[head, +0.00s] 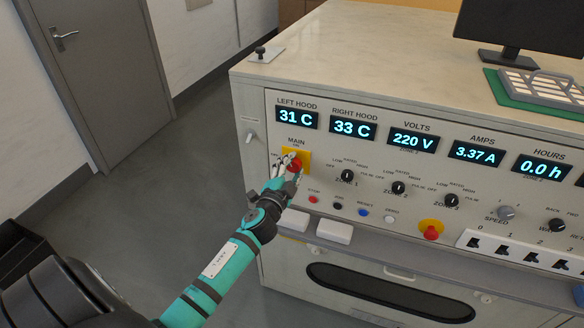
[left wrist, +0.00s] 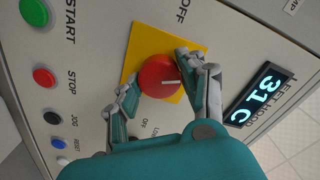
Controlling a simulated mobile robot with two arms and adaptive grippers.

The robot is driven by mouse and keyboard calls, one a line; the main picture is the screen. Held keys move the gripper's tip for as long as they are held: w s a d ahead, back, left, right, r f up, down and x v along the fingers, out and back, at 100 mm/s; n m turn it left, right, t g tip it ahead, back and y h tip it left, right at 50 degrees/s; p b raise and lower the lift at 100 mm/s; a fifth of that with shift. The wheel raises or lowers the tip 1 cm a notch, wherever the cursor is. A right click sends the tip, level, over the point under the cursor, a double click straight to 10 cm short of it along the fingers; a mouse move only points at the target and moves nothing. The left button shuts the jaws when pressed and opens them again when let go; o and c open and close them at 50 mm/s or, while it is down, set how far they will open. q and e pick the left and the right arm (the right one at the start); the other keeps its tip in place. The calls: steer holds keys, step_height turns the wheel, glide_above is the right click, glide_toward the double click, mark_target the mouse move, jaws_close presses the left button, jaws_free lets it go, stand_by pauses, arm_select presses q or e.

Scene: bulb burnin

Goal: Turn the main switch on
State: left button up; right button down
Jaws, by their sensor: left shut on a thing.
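The main switch (head: 294,167) is a red round knob on a yellow plate at the panel's left end, under the label MAIN. In the left wrist view, the knob (left wrist: 157,77) has a white mark pointing to the right of the picture. The word OFF (left wrist: 182,10) is beside the plate there; the ON label is hidden. My left gripper (head: 291,163) is shut on the knob, one finger on each side of it. The mark lies off the direction of OFF, but I cannot tell its exact setting. My right gripper is not in view.
The displays (head: 352,125) are lit. Below the switch are a red stop button (head: 313,199) and other small buttons. A green start button (left wrist: 34,12) shows in the left wrist view. Zone knobs (head: 347,175) and a red emergency button (head: 431,232) are to the right.

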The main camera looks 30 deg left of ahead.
arm_select(q)
steer(key=shift+f+m, duration=0.1)
steer(key=shift+m, duration=2.2)
steer(key=o, duration=1.2)
steer(key=shift+c, duration=0.2)
steer(key=v, duration=1.2)
